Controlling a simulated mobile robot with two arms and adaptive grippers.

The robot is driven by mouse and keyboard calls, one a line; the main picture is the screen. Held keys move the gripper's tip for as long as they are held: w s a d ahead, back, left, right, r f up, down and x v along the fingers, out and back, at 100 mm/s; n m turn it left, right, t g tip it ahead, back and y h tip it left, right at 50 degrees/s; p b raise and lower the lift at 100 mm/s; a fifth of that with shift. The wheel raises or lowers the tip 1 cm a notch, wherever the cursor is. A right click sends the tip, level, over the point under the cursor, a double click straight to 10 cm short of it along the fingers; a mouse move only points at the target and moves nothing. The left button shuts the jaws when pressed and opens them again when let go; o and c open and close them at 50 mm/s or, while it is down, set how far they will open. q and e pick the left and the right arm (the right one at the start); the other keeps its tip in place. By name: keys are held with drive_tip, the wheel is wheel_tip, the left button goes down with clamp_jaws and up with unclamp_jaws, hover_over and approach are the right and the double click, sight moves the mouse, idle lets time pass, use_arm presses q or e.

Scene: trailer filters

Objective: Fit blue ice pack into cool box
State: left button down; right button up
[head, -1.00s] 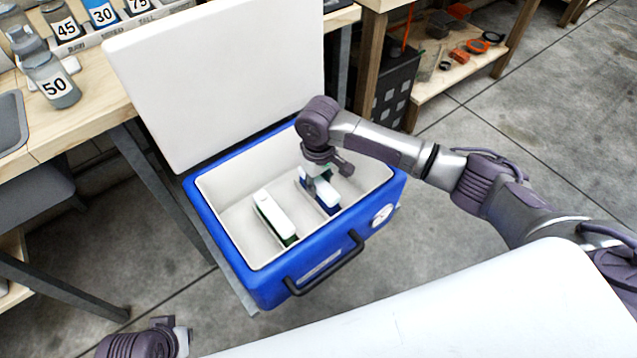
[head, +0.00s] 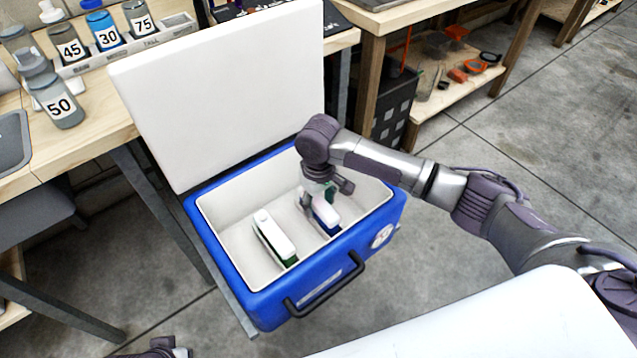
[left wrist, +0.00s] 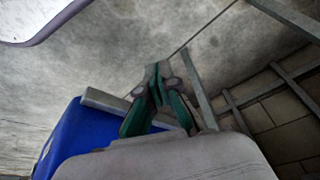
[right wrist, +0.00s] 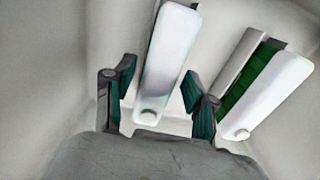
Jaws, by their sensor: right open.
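The cool box (head: 236,270) is blue with a white lining, and its white lid (head: 220,95) stands open. The blue ice pack (head: 327,214), with a white top, stands inside on the right; its white top also shows in the right wrist view (right wrist: 170,55). A green ice pack (head: 274,238) with a white top stands left of it, apart. My right gripper (right wrist: 158,83) is open inside the box, one finger on each side of the blue pack's top. Contact is unclear. My left gripper (left wrist: 158,78) is shut and empty, away from the packs.
A workbench (head: 110,125) with numbered bottles (head: 60,100) stands behind on the left. A shelf (head: 450,85) with small parts is at the back right. The box walls stand close around my right gripper. The floor right of the box is clear.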

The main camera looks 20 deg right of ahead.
wheel_tip(320, 180, up, 10)
drive_tip(key=shift+w+f+p, duration=0.1)
drive_tip(key=shift+p, duration=1.15)
use_arm(q)
wheel_tip(320, 180, down, 11)
drive_tip(key=shift+s+g, duration=0.3)
drive_tip(key=shift+g, duration=0.1)
use_arm(e)
drive_tip(key=shift+r, duration=0.75)
use_arm(q)
drive_tip(key=shift+s, duration=0.1)
use_arm(e)
drive_tip(key=shift+f, duration=0.1)
